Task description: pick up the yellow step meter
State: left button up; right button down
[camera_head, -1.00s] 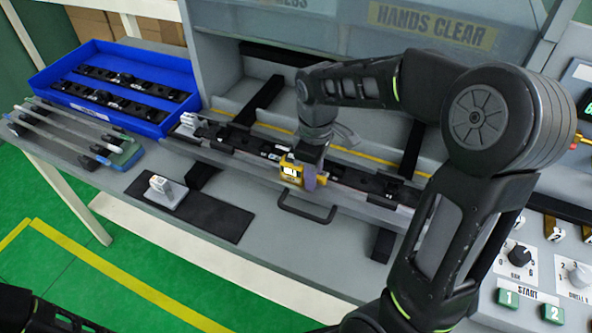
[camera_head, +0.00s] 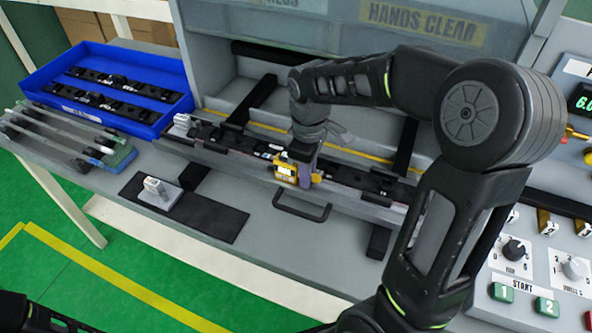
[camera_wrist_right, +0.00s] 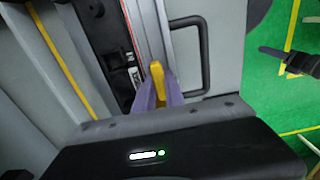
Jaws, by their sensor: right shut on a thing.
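The yellow step meter (camera_head: 286,171) is at the front edge of the long dark rail (camera_head: 345,174), above the black handle. In the right wrist view, the meter (camera_wrist_right: 157,80) shows as a narrow yellow piece between purple fingers. My right gripper (camera_head: 304,174) comes down from above and is shut on the meter. Its fingers hide part of the meter. Whether the meter still touches the rail I cannot tell. A dark part of my left arm (camera_head: 30,312) shows at the bottom left; its jaws cannot be made out.
A blue tray (camera_head: 160,124) with dark strips stands at the back left, with thin rods in front of it. A light grey block (camera_head: 158,190) sits on a black mat (camera_head: 215,220). A black handle (camera_head: 302,206) sticks out below the rail. A control panel (camera_head: 530,270) is at the right.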

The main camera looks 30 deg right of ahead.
jog(key=shift+r, duration=0.1)
notch_tip(320, 180, up, 10)
jog(key=shift+f+b, duration=0.1)
jog(key=shift+b, duration=0.55)
notch_tip(320, 180, down, 8)
jog(key=shift+f+b, duration=0.1)
jog(key=shift+b, duration=0.95)
jog(key=shift+f, duration=0.2)
jog(key=shift+f+b, duration=0.4)
jog(key=shift+f, duration=0.25)
